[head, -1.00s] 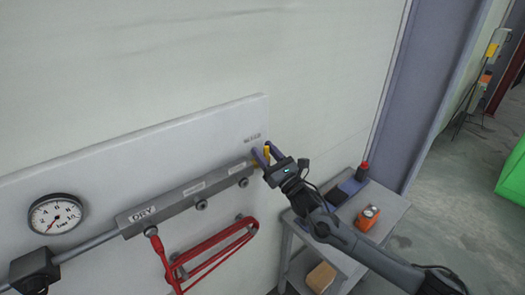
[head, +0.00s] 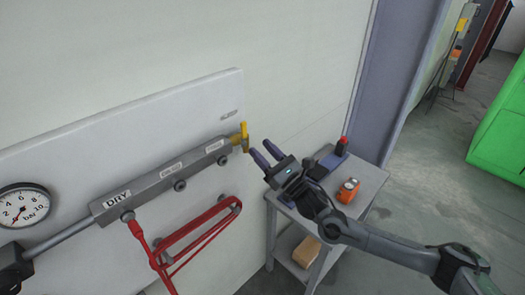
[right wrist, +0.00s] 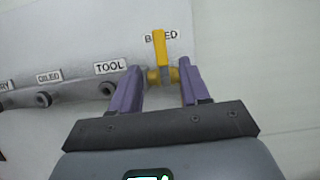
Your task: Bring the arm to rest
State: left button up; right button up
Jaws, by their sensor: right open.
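My right gripper (head: 266,156) is open and empty, a little to the right of the pipe end with the yellow valve handle (head: 244,131). In the right wrist view the gripper (right wrist: 160,82) has its two purple fingers apart. The yellow handle (right wrist: 160,47) stands upright beyond them, on a brass valve (right wrist: 164,75) that shows between the fingers. The fingers look clear of the valve. My left gripper does not show in either view.
A grey cart (head: 368,178) below holds an orange device (head: 348,190) and a red-capped item (head: 342,147). Open floor lies to the right.

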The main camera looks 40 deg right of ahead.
jog(key=s+a+f+m+g+h, duration=0.1)
jog(key=s+a+f+m+g, duration=0.35)
jog(key=f, duration=0.45)
jog(key=s+a+f+m+g+h, duration=0.1)
jog(key=s+a+f+m, duration=0.3)
jog(key=s+f+m, duration=0.35)
jog(key=s+a+f+m+g+h, duration=0.1)
jog(key=s+a+f+m+g, duration=0.25)
jog(key=s+f, duration=0.5)
jog(key=s+f+m+g, duration=0.3)
jog(key=s+m+g, duration=0.6)
jog(key=s+m, duration=0.85)
notch_tip(320, 180, up, 16)
jog(key=w+m+p, duration=0.2)
jog(key=m+p, duration=0.1)
jog(key=p, duration=1.3)
jog(key=shift+w+a+h, duration=0.25)
jog(key=shift+w+h, duration=0.05)
jog(key=shift+w, duration=0.05)
